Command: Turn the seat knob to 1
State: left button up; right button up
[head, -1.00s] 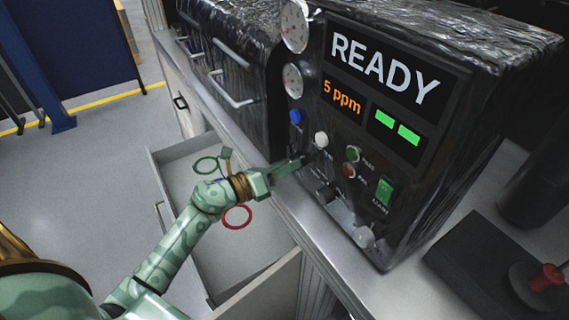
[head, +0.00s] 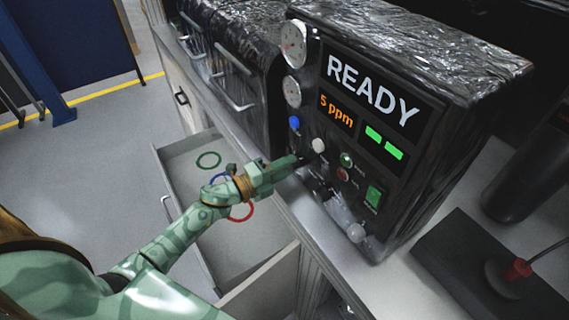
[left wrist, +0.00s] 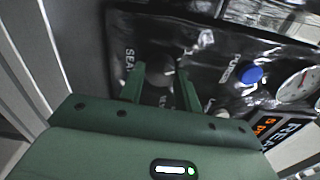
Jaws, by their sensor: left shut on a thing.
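In the head view my left gripper (head: 297,160) reaches the panel's lower left and hides the seat knob. The knob's pointer and number marks are too small and dark to read. The display (head: 372,90) reads READY and 5 ppm, with two green bars. My right gripper is not in view.
A blue knob (head: 294,122) and a white knob (head: 318,145) sit close to my gripper. Gauges (head: 292,92), small buttons and a green switch (head: 373,196) share the panel. An open drawer (head: 262,282) with coloured rings lies below my arm.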

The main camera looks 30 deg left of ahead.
pick_arm(q)
jog(key=shift+n, duration=0.5)
jog(key=o, duration=1)
jog(key=b+v, duration=0.1)
jog(key=v, duration=1.5)
jog(key=shift+s+a, duration=0.1)
jog(key=shift+a, duration=0.1)
jog(key=shift+f, duration=0.1)
